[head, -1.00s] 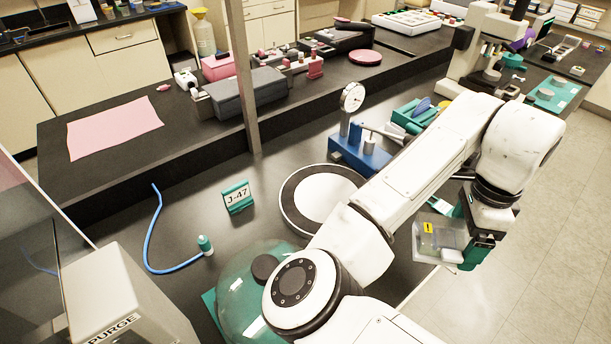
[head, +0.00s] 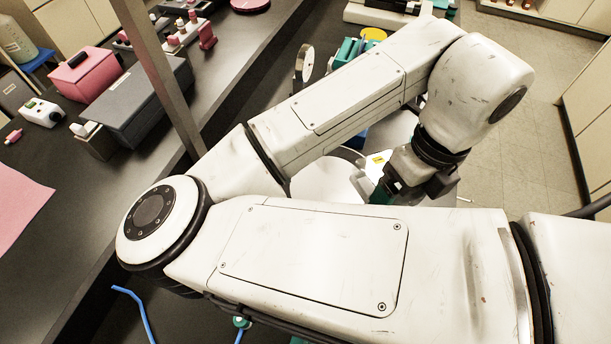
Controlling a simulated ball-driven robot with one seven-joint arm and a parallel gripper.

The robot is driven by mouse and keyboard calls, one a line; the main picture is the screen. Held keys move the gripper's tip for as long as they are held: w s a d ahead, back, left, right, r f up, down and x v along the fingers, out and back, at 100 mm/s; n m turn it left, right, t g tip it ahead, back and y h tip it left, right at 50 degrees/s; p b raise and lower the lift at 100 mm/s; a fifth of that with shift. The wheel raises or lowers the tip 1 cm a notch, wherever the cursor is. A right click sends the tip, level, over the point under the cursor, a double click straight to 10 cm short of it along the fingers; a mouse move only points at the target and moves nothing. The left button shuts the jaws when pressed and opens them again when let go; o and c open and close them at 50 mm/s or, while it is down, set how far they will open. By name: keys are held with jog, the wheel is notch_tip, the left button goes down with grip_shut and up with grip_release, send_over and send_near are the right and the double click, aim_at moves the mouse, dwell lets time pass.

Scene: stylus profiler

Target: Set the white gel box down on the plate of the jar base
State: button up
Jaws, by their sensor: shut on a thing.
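My gripper (head: 390,186) is right of centre in the head view, below the white wrist. It is shut on the white gel box (head: 377,171), of which only a pale part with a yellow label shows. My gripper and arm hide the rest of the box. The round white plate of the jar base (head: 322,182) lies left of the gripper, partly covered by my arm links. The box overlaps the plate's right side in the picture. I cannot tell whether it touches the plate.
A grey post (head: 160,75) rises from the bench at left. A dial gauge (head: 304,62) stands beyond my forearm. A grey case (head: 140,100) and a pink box (head: 86,73) sit on the raised shelf. A blue hose (head: 133,305) shows at lower left.

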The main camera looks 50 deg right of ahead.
jog(key=w+f, duration=0.3)
jog(key=w, duration=0.1)
jog(key=w+d+f, duration=0.1)
jog(key=w+f, duration=0.2)
jog(key=w, duration=0.1)
jog(key=w+f, duration=0.3)
jog(key=w, duration=0.2)
jog(key=shift+d+p, duration=0.3)
jog(key=shift+d, duration=0.05)
jog(key=shift+w+f, duration=0.15)
jog(key=shift+w, duration=0.05)
jog(key=shift+w+f+b, duration=0.15)
jog(key=shift+f, duration=0.75)
jog(key=shift+w+f+b, duration=0.1)
jog(key=shift+f+b, duration=0.05)
jog(key=shift+f, duration=0.75)
jog(key=shift+f, duration=0.1)
jog(key=shift+f, duration=0.15)
jog(key=o, duration=1.9)
jog(key=shift+c, duration=0.2)
jog(key=shift+r, duration=0.2)
